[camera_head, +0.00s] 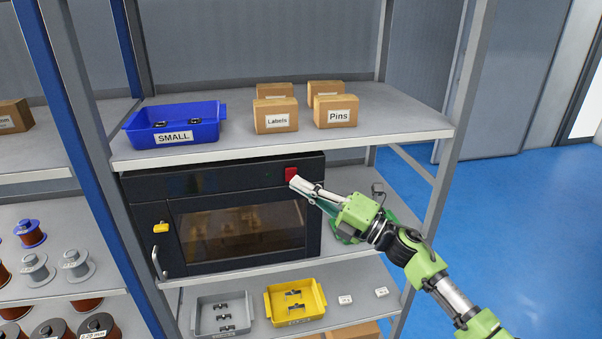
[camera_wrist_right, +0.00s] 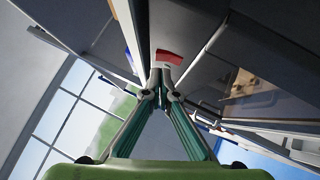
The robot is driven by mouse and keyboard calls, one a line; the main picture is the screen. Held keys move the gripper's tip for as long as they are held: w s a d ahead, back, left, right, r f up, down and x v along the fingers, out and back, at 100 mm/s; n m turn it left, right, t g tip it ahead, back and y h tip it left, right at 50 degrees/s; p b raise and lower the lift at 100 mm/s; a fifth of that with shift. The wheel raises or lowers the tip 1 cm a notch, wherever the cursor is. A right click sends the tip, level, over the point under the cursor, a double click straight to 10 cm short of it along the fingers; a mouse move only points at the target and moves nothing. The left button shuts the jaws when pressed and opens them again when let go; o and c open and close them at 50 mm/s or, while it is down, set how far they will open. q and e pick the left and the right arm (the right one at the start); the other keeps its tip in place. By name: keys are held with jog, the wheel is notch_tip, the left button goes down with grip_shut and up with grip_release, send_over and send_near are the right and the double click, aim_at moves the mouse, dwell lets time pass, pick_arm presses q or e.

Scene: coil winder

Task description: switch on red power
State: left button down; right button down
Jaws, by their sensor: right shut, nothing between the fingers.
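The red power switch (camera_head: 291,174) is a small red square at the upper right of the black oven-like machine's front (camera_head: 150,205). My right gripper (camera_head: 293,182) is shut and empty, with its fingertips at the lower edge of the switch in the head view. In the right wrist view the red switch (camera_wrist_right: 169,56) lies just beyond the closed fingertips (camera_wrist_right: 161,70). I cannot tell whether the tips touch it. My left gripper is not in view.
A shelf board (camera_head: 370,135) above the machine holds a blue SMALL bin (camera_head: 150,137) and several cardboard boxes (camera_head: 275,117). The shelf below holds a grey bin (camera_head: 203,322) and a yellow bin (camera_head: 284,316). A metal post (camera_head: 452,150) stands right of the machine.

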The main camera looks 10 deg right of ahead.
jog(key=shift+w+r, duration=0.25)
jog(key=shift+w, duration=0.45)
jog(key=shift+w, duration=0.1)
jog(key=shift+w+r, duration=0.1)
jog(key=shift+r, duration=0.2)
jog(key=shift+d, duration=0.1)
